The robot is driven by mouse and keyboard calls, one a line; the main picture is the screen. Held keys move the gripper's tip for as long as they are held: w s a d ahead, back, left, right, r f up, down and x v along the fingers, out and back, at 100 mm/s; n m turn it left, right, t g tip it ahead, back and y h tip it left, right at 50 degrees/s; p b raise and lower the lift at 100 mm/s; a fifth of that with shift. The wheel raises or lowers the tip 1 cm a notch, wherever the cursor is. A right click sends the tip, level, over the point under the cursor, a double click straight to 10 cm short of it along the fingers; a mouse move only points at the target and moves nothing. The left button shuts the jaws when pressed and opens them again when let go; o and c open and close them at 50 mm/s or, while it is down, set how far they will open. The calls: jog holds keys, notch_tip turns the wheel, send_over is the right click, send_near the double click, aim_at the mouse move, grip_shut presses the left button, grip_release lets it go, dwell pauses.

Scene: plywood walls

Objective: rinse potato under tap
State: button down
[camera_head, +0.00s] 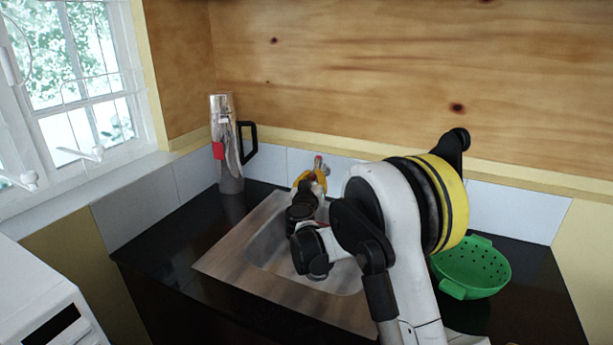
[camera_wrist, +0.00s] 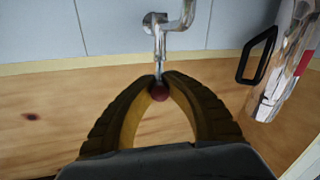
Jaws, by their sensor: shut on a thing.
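The potato is not clear in the head view. My arm hides part of the sink. No running water is visible.
A tall silver flask (camera_head: 228,150) with a black handle stands at the back left of the counter; it also shows in the wrist view (camera_wrist: 287,60). A green colander (camera_head: 472,268) sits right of the sink. A white appliance (camera_head: 40,300) is at lower left. Dark counter left of the sink is clear.

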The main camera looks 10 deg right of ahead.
jog(key=shift+d, duration=0.1)
jog(key=c, duration=1.4)
grip_release()
jog(key=shift+c, duration=0.2)
jog(key=shift+s, duration=0.1)
jog(key=v, duration=1.2)
jog(key=shift+d+r, duration=0.1)
